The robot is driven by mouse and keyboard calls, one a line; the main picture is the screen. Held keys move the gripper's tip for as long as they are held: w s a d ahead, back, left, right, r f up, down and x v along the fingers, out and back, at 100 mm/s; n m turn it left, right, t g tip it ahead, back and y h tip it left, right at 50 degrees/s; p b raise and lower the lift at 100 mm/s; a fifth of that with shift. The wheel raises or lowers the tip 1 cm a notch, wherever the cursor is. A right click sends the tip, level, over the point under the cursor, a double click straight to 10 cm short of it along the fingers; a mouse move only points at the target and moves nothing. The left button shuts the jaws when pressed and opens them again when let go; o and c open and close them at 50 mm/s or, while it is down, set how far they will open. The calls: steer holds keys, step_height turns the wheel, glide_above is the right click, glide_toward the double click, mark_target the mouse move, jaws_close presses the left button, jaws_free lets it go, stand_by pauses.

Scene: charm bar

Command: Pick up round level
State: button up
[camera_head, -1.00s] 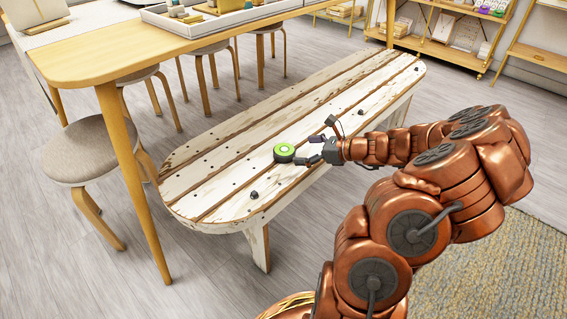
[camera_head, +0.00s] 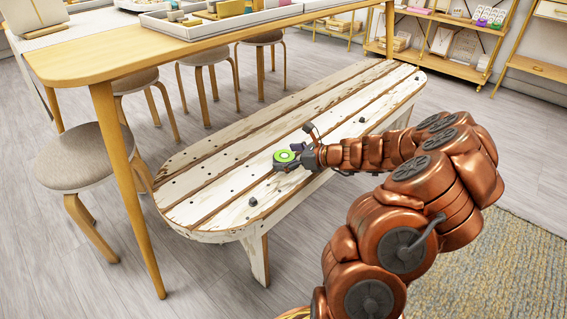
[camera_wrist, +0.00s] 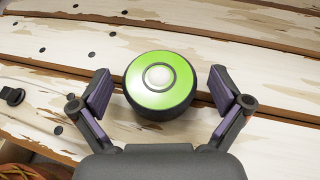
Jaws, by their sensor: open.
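The round level (camera_head: 285,157) is a short black cylinder with a bright green top and a pale round vial in its middle. It lies on the white, worn plank bench (camera_head: 215,183). It also shows in the wrist view (camera_wrist: 160,82), top face up. My gripper (camera_head: 297,155) is at the level. In the wrist view my gripper (camera_wrist: 159,92) is open, with one purple-padded finger on each side of the level. Gaps show between both pads and the level, so neither finger touches it. In the head view the gripper partly hides the level's right side.
Shelves (camera_head: 440,45) stand at the back right. Bench planks around the level are mostly bare.

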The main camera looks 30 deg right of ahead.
mark_target(286, 156)
steer(key=shift+c, duration=0.4)
steer(key=c, duration=1.2)
steer(key=shift+r, duration=0.15)
step_height(286, 156, up, 4)
steer(key=p, duration=0.2)
steer(key=shift+f+p, duration=0.25)
steer(key=shift+p, duration=0.1)
steer(key=s+a, duration=0.2)
steer(key=a, duration=0.1)
steer(key=s+a, duration=0.2)
steer(key=a, duration=0.2)
steer(key=s+a, duration=0.2)
steer(key=a, duration=0.2)
steer(key=shift+s+a+r, duration=0.15)
steer(key=shift+s+r, duration=0.1)
steer(key=shift+r, duration=0.1)
steer(key=shift+s+a+b, duration=0.15)
steer(key=shift+a+b, duration=0.15)
steer(key=b, duration=0.2)
steer(key=a+b, duration=0.1)
steer(key=b, duration=0.2)
steer(key=shift+s+a+f+b, duration=0.1)
steer(key=shift+s+a+b, duration=0.05)
steer(key=shift+s+b, duration=0.2)
steer(key=shift+s+a+r+b, duration=0.2)
steer(key=shift+a+b, duration=0.05)
steer(key=shift+b, duration=0.7)
steer(key=shift+r, duration=0.1)
